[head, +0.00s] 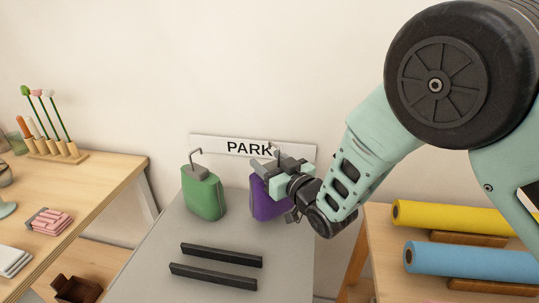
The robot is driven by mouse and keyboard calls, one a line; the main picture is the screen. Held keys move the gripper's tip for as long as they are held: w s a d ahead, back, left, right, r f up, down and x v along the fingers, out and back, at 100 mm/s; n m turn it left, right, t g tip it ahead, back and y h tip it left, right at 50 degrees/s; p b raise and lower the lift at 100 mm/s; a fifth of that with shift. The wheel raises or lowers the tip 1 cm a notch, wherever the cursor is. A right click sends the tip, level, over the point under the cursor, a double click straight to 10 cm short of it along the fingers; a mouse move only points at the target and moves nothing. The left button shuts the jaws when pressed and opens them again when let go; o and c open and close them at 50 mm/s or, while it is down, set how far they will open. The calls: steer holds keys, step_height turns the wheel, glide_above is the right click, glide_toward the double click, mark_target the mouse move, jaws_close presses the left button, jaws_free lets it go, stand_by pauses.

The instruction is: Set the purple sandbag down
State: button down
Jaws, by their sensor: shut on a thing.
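The purple sandbag (267,206) is at the right side of the grey table, partly hidden behind my gripper. It has a grey top with a bent metal hook like its neighbour. My gripper (269,178) is shut on the purple sandbag near its top. The sandbag looks upright. I cannot tell whether its base touches the table or hangs slightly above it.
A green sandbag (204,196) stands upright to the left on the grey table (160,252). Two black bars (221,255) lie in front. A "PARK" sign (232,146) is behind. Yellow (450,216) and blue (465,259) rolls lie on the right table.

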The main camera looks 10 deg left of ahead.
steer(key=shift+f, duration=1.75)
steer(key=c, duration=0.5)
jaws_free()
steer(key=shift+f, duration=0.15)
